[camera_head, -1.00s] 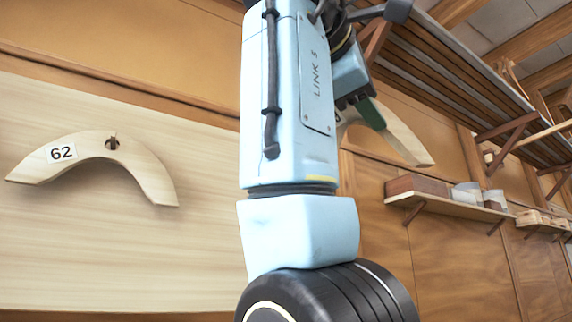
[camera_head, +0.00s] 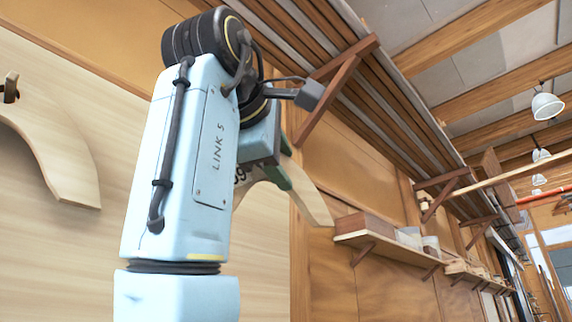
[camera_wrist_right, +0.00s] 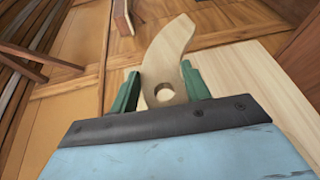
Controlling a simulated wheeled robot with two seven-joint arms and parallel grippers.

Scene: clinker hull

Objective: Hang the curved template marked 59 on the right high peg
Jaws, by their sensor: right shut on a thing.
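My right gripper (camera_head: 268,165) is shut on a pale curved wooden template (camera_head: 316,205). In the head view my own blue arm covers much of it, and only part of its mark shows, which looks like a 9. In the right wrist view the template (camera_wrist_right: 170,48) rises between the green fingers of the gripper (camera_wrist_right: 160,90), with its round hole low between them. A second curved template (camera_head: 62,150) hangs at the left on a dark wooden peg (camera_head: 11,88). I cannot see a free peg; my arm hides part of the board. My left gripper is not in view.
A pale wooden board (camera_head: 268,265) covers the wall behind my arm. A slatted rack (camera_head: 345,85) with wooden brackets runs overhead to the right. A low shelf (camera_head: 380,243) holds a wooden box and pale containers.

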